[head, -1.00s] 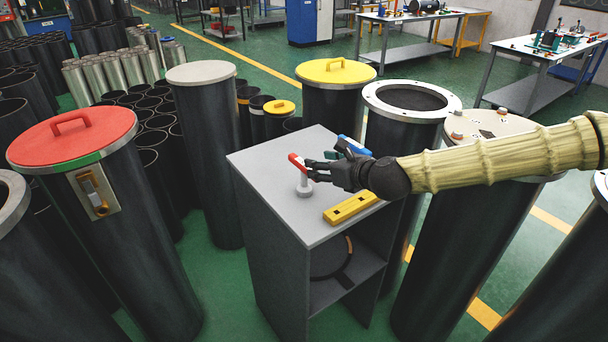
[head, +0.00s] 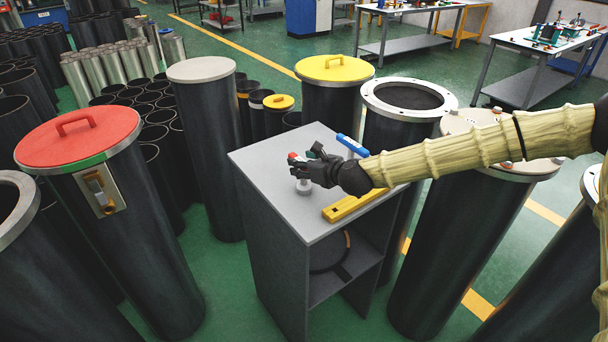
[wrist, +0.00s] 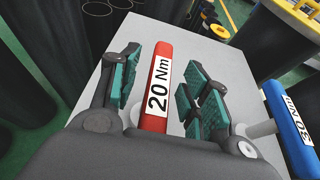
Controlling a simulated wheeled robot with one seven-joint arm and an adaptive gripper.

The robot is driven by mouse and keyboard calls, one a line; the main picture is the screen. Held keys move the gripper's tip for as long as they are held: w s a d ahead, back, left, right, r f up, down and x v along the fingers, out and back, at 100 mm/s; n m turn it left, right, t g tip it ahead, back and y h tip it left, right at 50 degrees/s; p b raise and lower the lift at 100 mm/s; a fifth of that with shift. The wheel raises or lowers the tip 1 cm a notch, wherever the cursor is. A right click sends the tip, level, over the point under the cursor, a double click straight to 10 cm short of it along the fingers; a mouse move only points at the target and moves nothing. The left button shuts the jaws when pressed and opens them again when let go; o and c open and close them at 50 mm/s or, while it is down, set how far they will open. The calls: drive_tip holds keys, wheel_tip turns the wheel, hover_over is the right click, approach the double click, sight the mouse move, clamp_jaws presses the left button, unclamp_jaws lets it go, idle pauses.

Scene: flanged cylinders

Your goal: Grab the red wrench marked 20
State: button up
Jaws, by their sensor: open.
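The red wrench (wrist: 164,60) carries a white label reading "20 Nm" in the wrist view. It lies between the two open, green-padded fingers of my gripper (wrist: 161,85), with gaps visible on both sides. In the head view only a small red end of the wrench (head: 292,156) shows beside my gripper (head: 303,168), which hides the rest. A whitish-grey stand (head: 304,187) is under the wrench on the grey cabinet top.
A blue wrench marked 30 (wrist: 289,115) stands close on the right, also seen in the head view (head: 353,145). A yellow bar (head: 345,208) lies on the grey cabinet (head: 265,165) near its front edge. Tall dark cylinders surround the cabinet.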

drive_tip(key=shift+w+f, duration=0.1)
drive_tip(key=shift+w, duration=0.05)
clamp_jaws()
drive_tip(key=shift+r, duration=0.2)
drive_tip(key=shift+r+b, duration=1.15)
drive_tip(key=shift+r, duration=0.45)
drive_tip(key=s+d+r+b, duration=0.1)
drive_tip(key=s+d+b, duration=0.2)
drive_tip(key=s, duration=1.2)
drive_tip(key=shift+s+r+b, duration=0.3)
drive_tip(key=shift+s+b, duration=0.1)
drive_tip(key=shift+b, duration=0.7)
drive_tip(key=shift+d, duration=0.1)
